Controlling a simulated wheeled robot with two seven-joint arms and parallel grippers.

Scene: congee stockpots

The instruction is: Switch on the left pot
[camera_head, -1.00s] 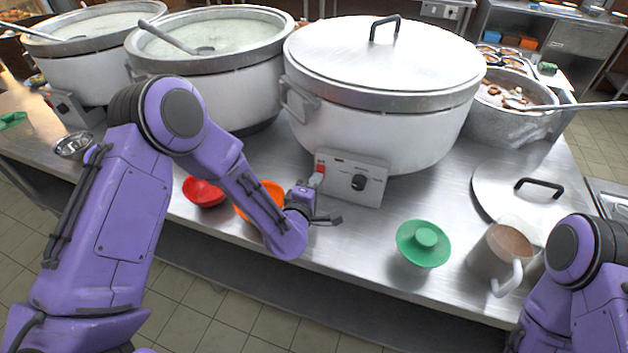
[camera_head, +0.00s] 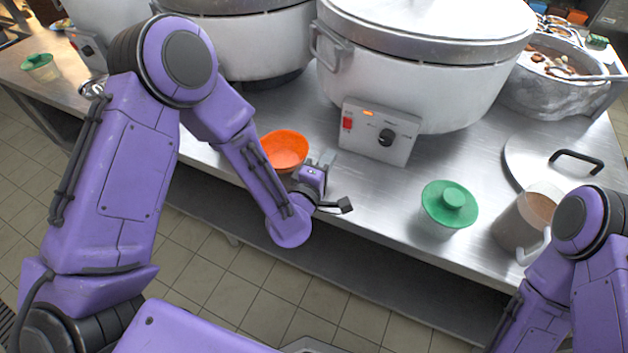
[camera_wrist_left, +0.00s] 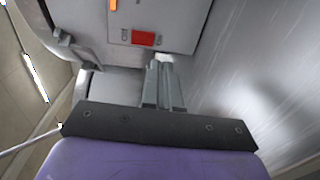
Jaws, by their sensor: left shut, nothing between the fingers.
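Three big white pots stand along the counter: one at the far left (camera_head: 110,12), one in the middle (camera_head: 265,48) and a lidded one to the right (camera_head: 415,90). The lidded pot's control box (camera_head: 378,150) has a red switch (camera_head: 347,124), a black knob (camera_head: 386,138) and a glowing orange lamp (camera_head: 369,113). My left gripper (camera_head: 328,159) is shut and empty, just in front of and below this box, apart from the switch. In the left wrist view, its fingertips (camera_wrist_left: 163,66) point toward the red switch (camera_wrist_left: 143,38). My right gripper is out of view.
An orange bowl (camera_head: 285,150) sits close behind my left wrist. A green-lidded cup (camera_head: 450,207), a beige mug (camera_head: 522,217) and a loose lid (camera_head: 540,150) lie to the right. A pan of food (camera_head: 550,90) stands behind them.

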